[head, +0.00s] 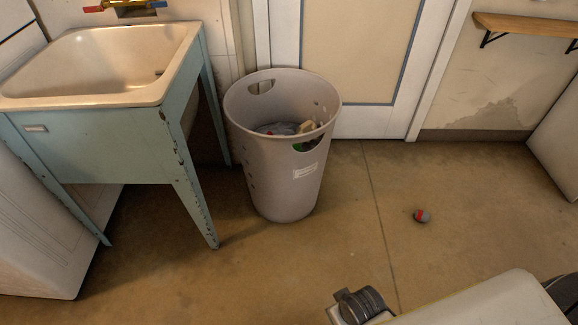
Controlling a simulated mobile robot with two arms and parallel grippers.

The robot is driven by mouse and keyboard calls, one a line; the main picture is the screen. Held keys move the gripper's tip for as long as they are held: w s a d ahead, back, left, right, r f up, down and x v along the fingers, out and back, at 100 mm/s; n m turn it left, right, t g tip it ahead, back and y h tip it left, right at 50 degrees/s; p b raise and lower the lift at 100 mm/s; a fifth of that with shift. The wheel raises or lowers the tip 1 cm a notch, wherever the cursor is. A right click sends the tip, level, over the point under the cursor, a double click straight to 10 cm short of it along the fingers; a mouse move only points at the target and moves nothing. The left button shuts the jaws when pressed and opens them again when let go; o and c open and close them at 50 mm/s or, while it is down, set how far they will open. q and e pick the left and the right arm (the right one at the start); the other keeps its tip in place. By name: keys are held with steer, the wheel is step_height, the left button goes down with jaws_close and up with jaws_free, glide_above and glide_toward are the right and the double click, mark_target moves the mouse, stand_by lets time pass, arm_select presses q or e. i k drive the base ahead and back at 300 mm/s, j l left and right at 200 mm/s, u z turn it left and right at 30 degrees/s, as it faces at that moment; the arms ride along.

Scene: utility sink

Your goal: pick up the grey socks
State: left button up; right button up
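A small rolled bundle, grey with a red band (422,216), lies on the brown floor to the right of the hamper. It looks like the balled grey socks, but it is small in the picture. Nothing touches it. My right arm comes in at the bottom right, and its dark end (360,304) is below and left of the bundle, well apart from it. No fingertips can be made out there. My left gripper is not in view.
A tall grey hamper (272,175) holds grey cloth (279,129) and other laundry. A sink on pale blue legs (90,135) stands at the left. A door (350,55) and a wooden shelf (525,24) are behind. The floor around the bundle is clear.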

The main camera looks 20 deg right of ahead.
mark_target(421, 216)
steer(key=z, duration=1.8)
